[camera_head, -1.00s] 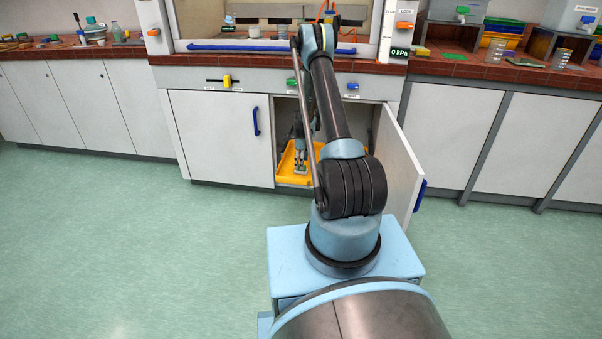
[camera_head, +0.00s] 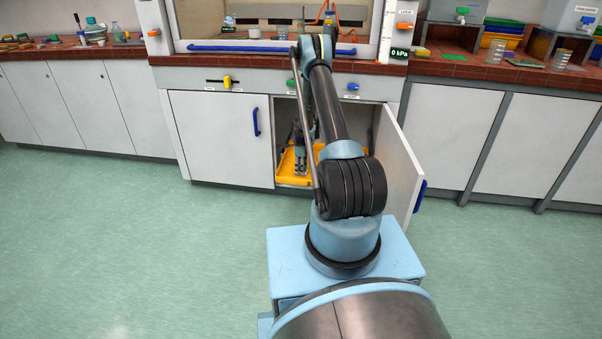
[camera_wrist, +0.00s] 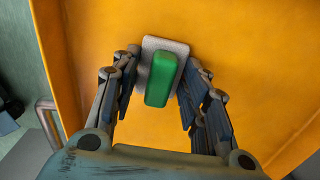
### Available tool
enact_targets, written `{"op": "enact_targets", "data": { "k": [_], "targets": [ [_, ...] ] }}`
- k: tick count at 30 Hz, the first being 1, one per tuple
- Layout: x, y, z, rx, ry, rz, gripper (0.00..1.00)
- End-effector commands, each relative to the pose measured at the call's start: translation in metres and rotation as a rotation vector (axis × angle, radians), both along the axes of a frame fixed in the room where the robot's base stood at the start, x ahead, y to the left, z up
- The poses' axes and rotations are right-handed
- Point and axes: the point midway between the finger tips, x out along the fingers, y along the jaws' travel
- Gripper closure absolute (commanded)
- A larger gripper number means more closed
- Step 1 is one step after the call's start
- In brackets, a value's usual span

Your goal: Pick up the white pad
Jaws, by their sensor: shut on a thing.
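The white pad (camera_wrist: 165,43) lies in the yellow tray in the wrist view, with a green block (camera_wrist: 161,80) on its upper face. My gripper (camera_wrist: 159,72) reaches down over it, with a finger on each side. The fingers are shut on the pad. In the head view my gripper (camera_head: 300,168) is down inside the open cupboard, and the pad cannot be made out there.
The yellow tray (camera_head: 289,172) sits on the cupboard floor. The open right door (camera_head: 401,160) stands out to the right of my arm. The left door (camera_head: 220,135) is closed. The bench edge with its tiled top is above the opening, and the green floor in front is clear.

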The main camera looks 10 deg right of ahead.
Motion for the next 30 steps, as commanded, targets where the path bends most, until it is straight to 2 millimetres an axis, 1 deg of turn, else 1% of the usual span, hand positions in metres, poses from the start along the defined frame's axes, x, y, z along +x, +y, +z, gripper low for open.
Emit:
{"op": "enact_targets", "data": {
  "k": [5,8,11,18,21,25,30],
  "targets": [
    [0.0,0.0,0.004,0.0,0.0,0.0,0.82],
    [0.0,0.0,0.012,0.0,0.0,0.0,0.82],
    [0.0,0.0,0.026,0.0,0.0,0.0,0.82],
    [0.0,0.0,0.066,0.0,0.0,0.0,0.82],
    [0.0,0.0,0.08,0.0,0.0,0.0,0.82],
    [0.0,0.0,0.092,0.0,0.0,0.0,0.82],
    [0.0,0.0,0.1,0.0,0.0,0.0,0.82]
  ]
}}
